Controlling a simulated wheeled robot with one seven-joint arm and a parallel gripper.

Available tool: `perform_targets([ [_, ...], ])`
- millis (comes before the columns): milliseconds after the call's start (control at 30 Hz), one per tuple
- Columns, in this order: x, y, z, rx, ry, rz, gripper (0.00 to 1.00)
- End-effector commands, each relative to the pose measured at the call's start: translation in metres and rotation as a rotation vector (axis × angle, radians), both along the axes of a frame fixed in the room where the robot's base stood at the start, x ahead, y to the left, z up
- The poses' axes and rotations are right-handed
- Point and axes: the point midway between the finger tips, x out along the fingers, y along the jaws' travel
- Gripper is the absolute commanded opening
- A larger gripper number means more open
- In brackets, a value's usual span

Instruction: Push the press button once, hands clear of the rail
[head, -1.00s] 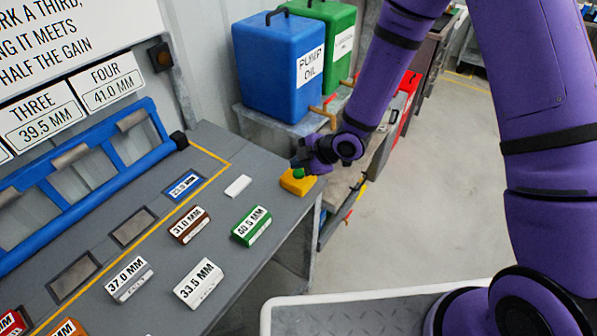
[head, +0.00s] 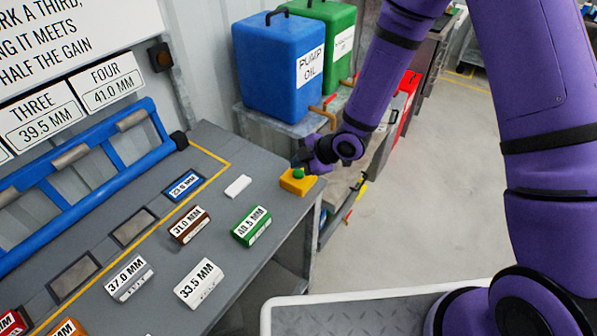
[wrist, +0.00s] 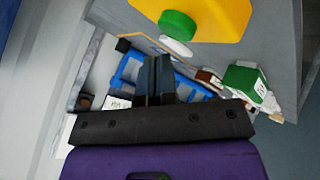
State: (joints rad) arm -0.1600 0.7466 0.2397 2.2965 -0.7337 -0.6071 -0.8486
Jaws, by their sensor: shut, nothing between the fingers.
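The press button is a green cap (head: 298,173) on a yellow box (head: 297,186) at the right end of the grey bench. In the wrist view the green cap (wrist: 178,26) and yellow box (wrist: 222,14) are at the top. My gripper (head: 301,160) is just above and behind the cap in the head view. In the wrist view its fingers (wrist: 155,78) are together and empty, with a visible gap to the cap. The blue rail (head: 112,187) with silver cylinders runs along the bench's back left, well away from my gripper.
Labelled blocks lie on the bench, including a green one (head: 251,226), a brown one (head: 189,225) and white ones (head: 199,283). A blue pump oil can (head: 281,65) and a green can (head: 333,40) stand behind my gripper. The floor at right is clear.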

Motion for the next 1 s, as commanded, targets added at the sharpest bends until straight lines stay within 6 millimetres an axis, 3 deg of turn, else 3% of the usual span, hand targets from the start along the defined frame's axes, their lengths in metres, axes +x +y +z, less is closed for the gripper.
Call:
perform_targets([
  [1000, 0.000, 0.000, -0.010, 0.000, 0.000, 0.000, 0.00],
])
